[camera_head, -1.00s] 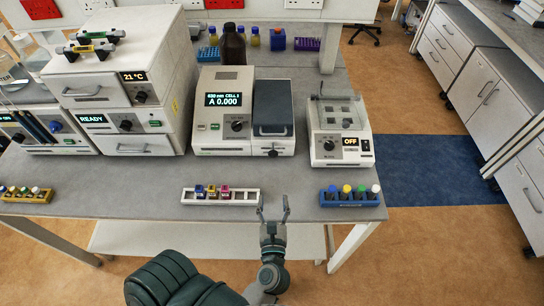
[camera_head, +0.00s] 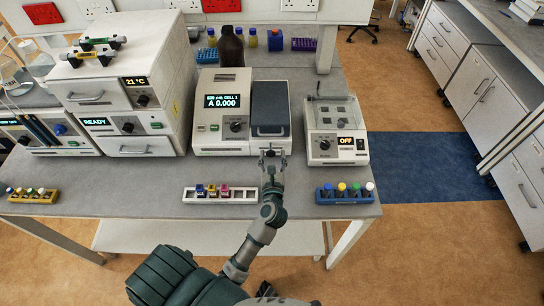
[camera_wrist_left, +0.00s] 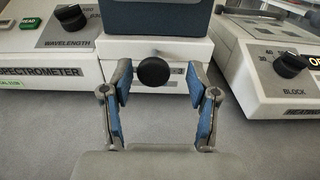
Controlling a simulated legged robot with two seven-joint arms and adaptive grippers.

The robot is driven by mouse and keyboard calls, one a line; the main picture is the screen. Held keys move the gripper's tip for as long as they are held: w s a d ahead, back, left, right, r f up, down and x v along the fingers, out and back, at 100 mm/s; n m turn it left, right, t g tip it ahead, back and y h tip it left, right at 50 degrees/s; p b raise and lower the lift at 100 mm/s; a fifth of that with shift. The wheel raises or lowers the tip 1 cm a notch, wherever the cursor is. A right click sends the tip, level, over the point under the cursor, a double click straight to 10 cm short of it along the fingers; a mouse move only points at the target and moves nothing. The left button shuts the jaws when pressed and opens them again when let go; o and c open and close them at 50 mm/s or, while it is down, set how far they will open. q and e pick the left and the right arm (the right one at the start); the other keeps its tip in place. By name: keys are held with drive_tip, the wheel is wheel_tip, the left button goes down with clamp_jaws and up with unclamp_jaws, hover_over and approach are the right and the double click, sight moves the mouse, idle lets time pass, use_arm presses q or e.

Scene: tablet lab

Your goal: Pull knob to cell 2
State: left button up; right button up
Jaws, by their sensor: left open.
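The spectrometer (camera_head: 222,133) stands at the middle of the bench with a lit display reading "CELL 1" and "A 0.000". A round black knob (camera_wrist_left: 153,72) sticks out from its front, below the dark-lidded compartment (camera_head: 270,105). My left gripper (camera_head: 272,157) is at the spectrometer's front below that lid. In the left wrist view its two blue-padded fingers (camera_wrist_left: 156,105) are open, one on each side of the knob, with gaps between pads and knob. The knob is hidden behind the gripper in the head view. My right gripper is not in view.
A white rack (camera_head: 220,195) with several vials lies left of my left arm. A blue rack (camera_head: 344,194) with coloured caps lies to the right. The block heater (camera_head: 336,132), reading "OFF", stands right of the spectrometer.

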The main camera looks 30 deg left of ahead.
use_arm(q)
drive_tip(key=shift+a+f, duration=0.1)
drive_tip(key=shift+a, duration=0.45)
clamp_jaws()
drive_tip(key=shift+s+d, duration=0.15)
drive_tip(key=shift+d, duration=0.1)
drive_tip(key=v, duration=0.3)
drive_tip(key=shift+s+d, duration=0.25)
drive_tip(key=shift+s, duration=0.05)
drive_tip(key=shift+w, duration=0.1)
unclamp_jaws()
drive_tip(key=v, duration=1.2)
